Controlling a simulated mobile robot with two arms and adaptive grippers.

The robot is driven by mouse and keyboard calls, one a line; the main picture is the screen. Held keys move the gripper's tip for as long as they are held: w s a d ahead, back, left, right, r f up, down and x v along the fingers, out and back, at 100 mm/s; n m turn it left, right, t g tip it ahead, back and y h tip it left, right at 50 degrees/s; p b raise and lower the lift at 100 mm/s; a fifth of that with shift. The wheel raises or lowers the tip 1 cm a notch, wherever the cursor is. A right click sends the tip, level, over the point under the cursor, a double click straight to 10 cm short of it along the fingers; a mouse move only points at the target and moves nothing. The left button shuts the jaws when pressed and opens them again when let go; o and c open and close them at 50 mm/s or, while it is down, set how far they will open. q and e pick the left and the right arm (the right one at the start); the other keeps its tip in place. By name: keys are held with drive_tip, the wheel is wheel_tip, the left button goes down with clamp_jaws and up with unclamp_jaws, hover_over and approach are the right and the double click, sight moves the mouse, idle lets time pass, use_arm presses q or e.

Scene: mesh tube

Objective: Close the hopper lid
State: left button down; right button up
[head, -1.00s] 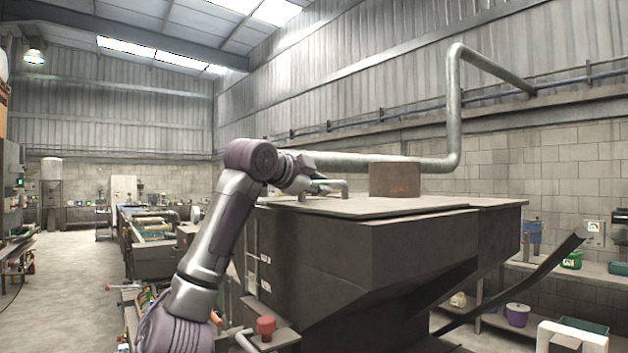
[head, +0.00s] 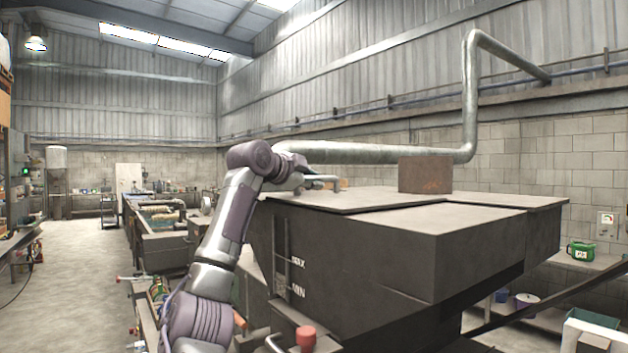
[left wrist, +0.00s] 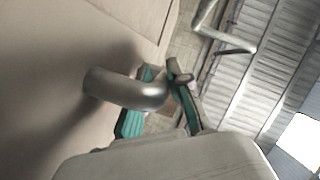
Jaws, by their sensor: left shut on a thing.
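The dark grey hopper (head: 350,255) stands in front of me, with MAX and MIN marks on its side. Its flat lid (head: 345,203) lies on the left part of the top and looks level or nearly so; I cannot tell whether a small gap is left under it. A bent metal handle (head: 324,180) stands on the lid. My left gripper (head: 302,178) is at this handle, shut on it. In the left wrist view the teal-padded fingers of the left gripper (left wrist: 160,100) are around the end of the handle (left wrist: 115,86), above the lid (left wrist: 50,80). My right gripper is out of view.
A rusty brown block (head: 425,175) stands at the back of the hopper top. A large pipe (head: 380,153) runs along the wall behind. A red knob (head: 306,337) sits low at the front. Shelves with a green container (head: 580,250) are at the right. Open floor lies at left.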

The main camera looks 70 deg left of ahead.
use_arm(q)
drive_tip(key=c, duration=1.5)
unclamp_jaws()
drive_tip(key=shift+s+a+r, duration=0.1)
drive_tip(key=shift+r, duration=0.05)
drive_tip(key=shift+o, duration=0.7)
drive_tip(key=shift+a, duration=0.1)
drive_tip(key=v, duration=1.2)
drive_tip(key=shift+s, duration=0.1)
